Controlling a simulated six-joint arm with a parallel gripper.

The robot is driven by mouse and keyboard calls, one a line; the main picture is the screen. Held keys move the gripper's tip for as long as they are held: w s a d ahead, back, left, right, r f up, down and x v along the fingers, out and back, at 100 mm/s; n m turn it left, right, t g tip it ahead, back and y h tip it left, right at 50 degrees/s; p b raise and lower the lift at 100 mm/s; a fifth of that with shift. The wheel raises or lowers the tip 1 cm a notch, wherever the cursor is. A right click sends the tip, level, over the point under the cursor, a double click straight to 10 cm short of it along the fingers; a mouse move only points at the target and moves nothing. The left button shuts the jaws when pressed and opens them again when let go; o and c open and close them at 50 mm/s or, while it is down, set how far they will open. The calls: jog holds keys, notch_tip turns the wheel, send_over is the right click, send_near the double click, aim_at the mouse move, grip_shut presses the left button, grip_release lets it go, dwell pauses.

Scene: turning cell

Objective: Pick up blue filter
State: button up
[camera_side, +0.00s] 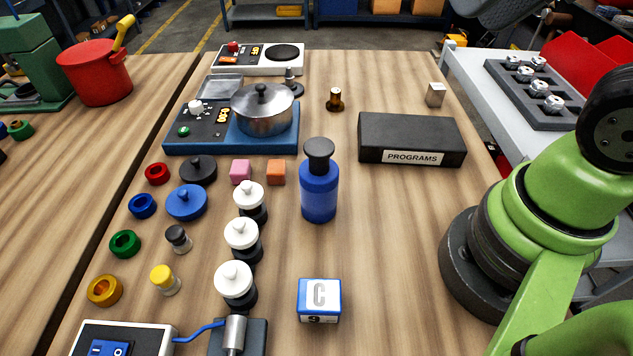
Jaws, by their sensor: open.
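No item in view is labelled as a filter. A round blue piece with a small knob on top (187,203) lies flat on the left part of the wooden table, just below a similar black one. A small blue ring (142,206) lies to its left. A blue bottle with a dark cap (319,190) stands upright near the middle. I cannot tell which of these is the blue filter. All of them stand free, with nothing holding them. My gripper is outside the picture; only part of my green arm shows at the right.
Close around the round blue piece are the black one (198,171), a red ring (157,173), a green ring (125,243) and white-topped pieces (242,236). A steel pot (263,112) and a black PROGRAMS box (412,140) stand farther back. The table right of the bottle is clear.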

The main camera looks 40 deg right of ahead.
jog(key=o, duration=0.9)
